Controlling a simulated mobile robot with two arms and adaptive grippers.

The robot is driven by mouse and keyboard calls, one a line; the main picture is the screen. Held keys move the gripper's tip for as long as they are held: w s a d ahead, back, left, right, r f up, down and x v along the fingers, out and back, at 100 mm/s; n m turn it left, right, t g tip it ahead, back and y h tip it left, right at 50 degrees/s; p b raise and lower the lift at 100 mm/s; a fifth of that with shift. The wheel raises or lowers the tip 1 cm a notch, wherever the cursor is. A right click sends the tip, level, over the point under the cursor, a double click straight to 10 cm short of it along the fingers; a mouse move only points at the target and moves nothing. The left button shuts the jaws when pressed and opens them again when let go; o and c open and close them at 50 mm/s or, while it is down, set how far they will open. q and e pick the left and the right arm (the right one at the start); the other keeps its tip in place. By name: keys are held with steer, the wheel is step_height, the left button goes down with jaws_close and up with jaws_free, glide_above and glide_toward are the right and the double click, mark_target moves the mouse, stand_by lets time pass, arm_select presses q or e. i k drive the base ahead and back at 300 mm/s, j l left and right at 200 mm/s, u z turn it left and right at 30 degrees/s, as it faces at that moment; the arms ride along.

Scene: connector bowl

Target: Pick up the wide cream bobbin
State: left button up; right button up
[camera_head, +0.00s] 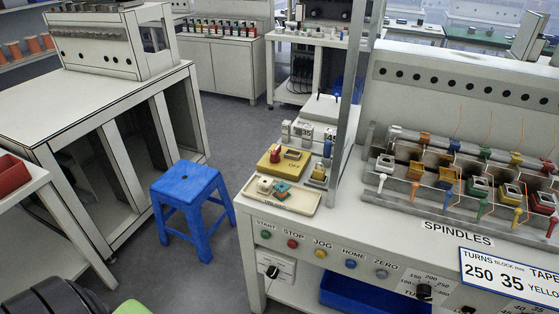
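A small cream bobbin-like piece (264,186) lies in a shallow cream tray (303,206) at the left front corner of the machine bench. A teal-and-orange piece (282,191) lies close beside it on the right. At this size I cannot tell how wide the cream piece is, nor whether the two touch. Other bobbin-like pieces in several colours, such as a blue one (448,175), sit along the spindle rack (395,186) at the right.
Behind the tray is a yellow block (284,160) with a red lever. A grey post (347,110) rises right of the tray. A blue stool (187,205) stands on the floor left of the bench. The bench top between tray and rack is mostly clear.

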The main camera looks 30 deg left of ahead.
mark_target(264, 183)
steer(key=u, duration=1.1)
steer(key=z, duration=1.3)
steer(key=u, duration=1.3)
